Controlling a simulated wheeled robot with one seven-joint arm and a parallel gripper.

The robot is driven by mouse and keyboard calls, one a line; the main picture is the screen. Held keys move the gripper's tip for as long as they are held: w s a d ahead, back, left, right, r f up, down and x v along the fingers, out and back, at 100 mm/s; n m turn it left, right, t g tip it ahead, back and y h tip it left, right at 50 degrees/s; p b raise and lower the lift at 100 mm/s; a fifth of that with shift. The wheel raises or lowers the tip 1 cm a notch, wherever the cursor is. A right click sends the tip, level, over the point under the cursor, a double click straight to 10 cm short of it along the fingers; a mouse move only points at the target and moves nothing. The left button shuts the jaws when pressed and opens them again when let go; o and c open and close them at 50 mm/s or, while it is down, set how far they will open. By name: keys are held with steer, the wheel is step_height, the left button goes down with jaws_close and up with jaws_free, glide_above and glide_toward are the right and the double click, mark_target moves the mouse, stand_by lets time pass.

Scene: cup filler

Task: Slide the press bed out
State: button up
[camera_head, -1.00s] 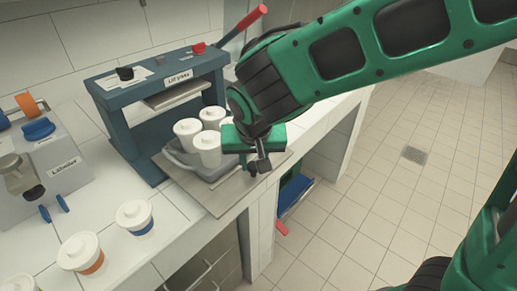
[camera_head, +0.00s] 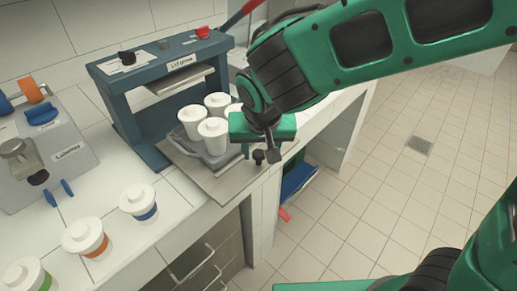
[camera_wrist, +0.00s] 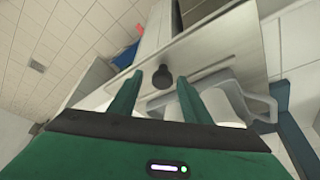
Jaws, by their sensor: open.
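The press (camera_head: 150,75) is a dark blue frame with a red lever, standing on the counter. Its bed, a flat grey plate (camera_head: 222,190), sticks out in front of the frame toward the counter edge. A grey tray with several white lidded cups (camera_head: 213,134) sits on it. A black knob (camera_head: 258,158) stands up near the plate's front edge; it also shows in the wrist view (camera_wrist: 161,76). My gripper (camera_head: 260,153) is open at the knob. In the wrist view its fingertips (camera_wrist: 159,82) appear on either side of the knob, with gaps on both sides.
A grey machine (camera_head: 45,150) with blue and orange knobs stands at the left. Lidded cups with blue (camera_head: 139,202), orange (camera_head: 85,237) and green (camera_head: 26,275) bands stand along the counter's front. Drawers are below. The tiled floor (camera_head: 385,180) at right is clear.

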steer(key=v, duration=1)
steer(key=shift+r, duration=0.3)
steer(key=shift+s+d, duration=0.1)
steer(key=shift+s, duration=0.05)
steer(key=d+f+m+g+h, duration=0.2)
steer(key=d+f+m, duration=0.1)
steer(key=d, duration=2.1)
steer(key=s+d+f+m+g+y, duration=0.2)
steer(key=s+d+f+m, duration=0.1)
steer(key=s+d, duration=1.1)
steer(key=shift+s+d+f+m, duration=0.4)
steer(key=shift+d+f, duration=0.25)
steer(key=shift+f, duration=0.05)
steer(key=shift+w, duration=0.15)
